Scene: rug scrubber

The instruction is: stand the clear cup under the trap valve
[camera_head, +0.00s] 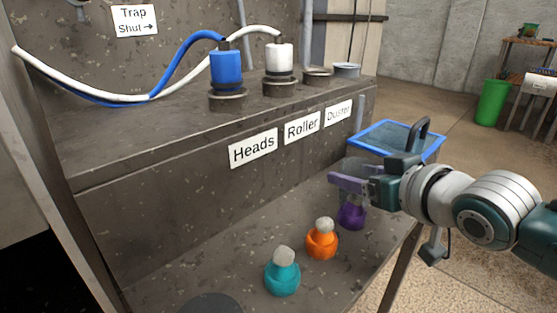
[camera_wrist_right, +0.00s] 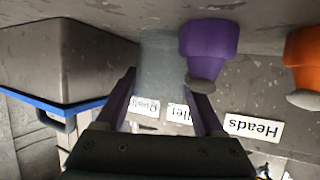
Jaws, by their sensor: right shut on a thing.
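My right gripper (camera_head: 358,186) is shut on the clear cup (camera_head: 352,164), at the right end of the lower shelf. The cup is see-through and grey-green, and the fingers partly hide it. In the right wrist view the cup (camera_wrist_right: 162,62) is between the two fingers, close beside a purple bottle (camera_wrist_right: 208,42). I cannot tell whether its base touches the shelf. A "Trap Shut" sign (camera_head: 135,20) with an arrow hangs at the upper left. A small metal piece (camera_head: 78,3) is cut off by the top edge; I cannot tell if it is the trap valve. My left gripper is out of view.
The purple (camera_head: 351,213), orange (camera_head: 322,240) and teal (camera_head: 282,273) bottles stand in a row on the lower shelf. A blue-rimmed tray (camera_head: 436,146) is behind my right gripper. Blue (camera_head: 227,68) and white (camera_head: 279,57) hose fittings stand on the upper ledge.

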